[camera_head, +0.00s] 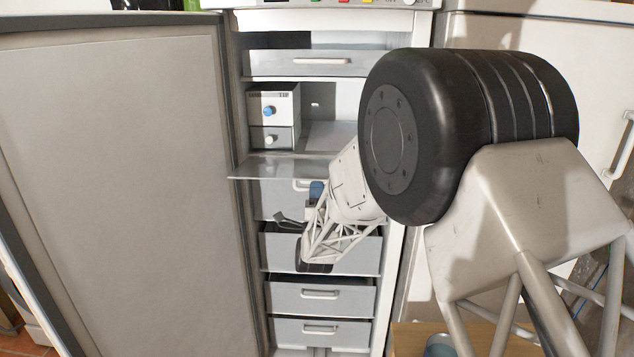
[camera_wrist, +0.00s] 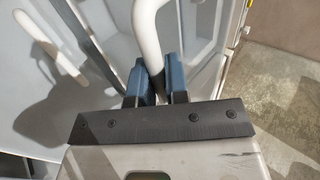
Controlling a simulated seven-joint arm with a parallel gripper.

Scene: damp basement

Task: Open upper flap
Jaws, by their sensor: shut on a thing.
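The open fridge-freezer shows a grey upper flap (camera_head: 318,63) with a light handle (camera_head: 322,61) at the top of the compartment; it looks closed. My gripper (camera_head: 316,189) is well below it, in front of a grey front panel (camera_head: 280,200) with its own handle (camera_head: 301,185). In the wrist view the blue fingers of my gripper (camera_wrist: 159,78) are shut on a white handle bar (camera_wrist: 147,28), one on each side. The arm hides part of the panel, and I cannot tell for certain which front the gripped bar belongs to.
A horizontal panel (camera_head: 270,168) juts out just above my gripper. A small two-drawer box (camera_head: 272,105) stands on the shelf above it. Lower drawers (camera_head: 320,298) are below. The large fridge door (camera_head: 120,190) stands open at the left.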

